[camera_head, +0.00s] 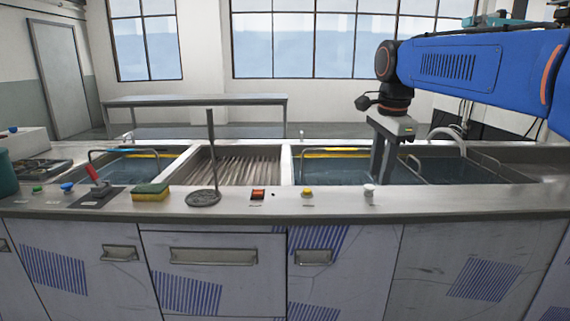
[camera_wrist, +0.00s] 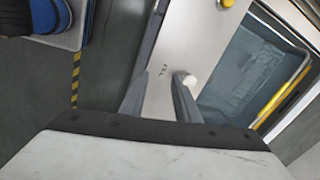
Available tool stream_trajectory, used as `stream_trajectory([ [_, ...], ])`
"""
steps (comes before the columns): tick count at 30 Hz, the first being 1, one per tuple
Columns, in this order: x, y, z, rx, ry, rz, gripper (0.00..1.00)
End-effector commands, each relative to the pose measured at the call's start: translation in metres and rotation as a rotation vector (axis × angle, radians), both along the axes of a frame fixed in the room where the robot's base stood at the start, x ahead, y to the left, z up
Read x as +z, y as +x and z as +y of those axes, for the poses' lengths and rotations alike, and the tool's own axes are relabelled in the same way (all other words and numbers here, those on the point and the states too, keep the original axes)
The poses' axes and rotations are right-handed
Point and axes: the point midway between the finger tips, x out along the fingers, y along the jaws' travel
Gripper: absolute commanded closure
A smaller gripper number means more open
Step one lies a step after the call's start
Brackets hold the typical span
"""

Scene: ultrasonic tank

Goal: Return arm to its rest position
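My gripper (camera_head: 383,178) hangs from the blue arm on the right in the head view, fingers pointing down over the back part of the counter, close behind a white knob (camera_head: 369,190). In the wrist view my gripper (camera_wrist: 158,82) shows two dark fingers spread apart, with only bare counter between them. The white knob (camera_wrist: 188,79) shows beside the right fingertip there. The gripper holds nothing. My arm reaches in from the right edge of the head view, bent down at the wrist.
The steel counter (camera_head: 430,201) holds sunken tanks, a right one (camera_head: 340,172) and a left one (camera_head: 130,170). A yellow-green sponge (camera_head: 150,192), an upright rod on a round base (camera_head: 203,198), a red switch (camera_head: 258,194) and a yellow button (camera_head: 307,193) line the front.

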Motion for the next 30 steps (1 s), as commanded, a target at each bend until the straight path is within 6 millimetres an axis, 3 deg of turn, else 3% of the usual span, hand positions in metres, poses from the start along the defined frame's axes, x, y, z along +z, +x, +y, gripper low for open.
stream_trajectory([
  [5,-0.014,-0.033,-0.01,0.139,-0.023,-0.025,0.71],
  [11,-0.046,-0.088,-0.024,0.385,-0.075,-0.07,0.71],
  [24,-0.149,-0.21,-0.047,0.961,-0.253,-0.166,0.71],
  [30,-0.199,-0.253,-0.053,1.178,-0.34,-0.193,0.71],
])
